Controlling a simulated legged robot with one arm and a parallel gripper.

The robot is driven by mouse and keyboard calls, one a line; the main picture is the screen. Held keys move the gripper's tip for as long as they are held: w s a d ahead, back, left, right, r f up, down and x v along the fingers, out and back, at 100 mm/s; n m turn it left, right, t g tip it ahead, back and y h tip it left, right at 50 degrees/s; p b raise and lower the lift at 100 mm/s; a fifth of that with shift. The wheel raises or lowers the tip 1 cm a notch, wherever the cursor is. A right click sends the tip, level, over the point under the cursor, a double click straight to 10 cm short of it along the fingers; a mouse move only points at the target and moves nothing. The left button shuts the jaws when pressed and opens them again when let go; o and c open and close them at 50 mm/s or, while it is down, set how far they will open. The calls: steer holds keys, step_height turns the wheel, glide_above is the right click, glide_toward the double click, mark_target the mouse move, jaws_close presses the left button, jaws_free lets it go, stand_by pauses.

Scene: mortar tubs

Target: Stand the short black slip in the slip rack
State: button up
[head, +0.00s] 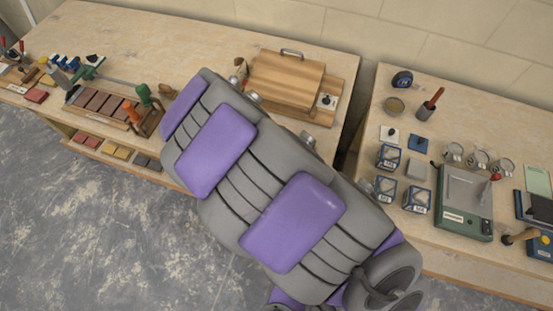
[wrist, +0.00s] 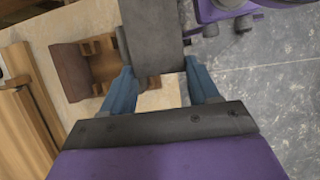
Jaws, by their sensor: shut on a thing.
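In the wrist view my gripper (wrist: 161,88), with blue fingers, is shut on the short black slip (wrist: 154,38), a dark grey-black flat piece that reaches forward beyond the fingertips. A brown wooden rack with notched parts (wrist: 72,72), which looks like the slip rack, lies on the bench left of the slip. The slip overlaps the rack's right side in the picture. I cannot tell whether they touch. In the head view my arm hides the gripper and the slip, and I cannot make out the rack clearly.
A wooden board with a metal handle (head: 287,76) lies on the back bench. A tray of brown tiles (head: 100,104) and tools stand farther left. The right bench holds tubs (head: 389,157) and a green scale (head: 465,203). Bare bench top (head: 150,40) lies along the back.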

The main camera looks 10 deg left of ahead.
steer(key=s, duration=0.2)
steer(key=d, duration=0.1)
steer(key=shift+s+d+r+m, duration=0.1)
steer(key=shift+s+r+m, duration=0.2)
steer(key=shift+s, duration=0.1)
steer(key=w+d+r+m+g+y, duration=0.1)
steer(key=w+d+r+m+g, duration=0.1)
steer(key=w+d+m, duration=0.45)
steer(key=w+d+r+m+g+y, duration=0.1)
steer(key=w+m, duration=0.2)
steer(key=w, duration=0.6)
steer(key=w+d+r+m+y, duration=0.1)
steer(key=w+d+r+m, duration=0.1)
steer(key=d, duration=0.5)
steer(key=w+d+r+m+g+y, duration=0.1)
steer(key=w+d+r+m, duration=0.1)
steer(key=w+d+m, duration=0.3)
steer(key=shift+w+d+r+g, duration=0.35)
steer(key=shift+w+d, duration=0.3)
steer(key=shift+d, duration=0.5)
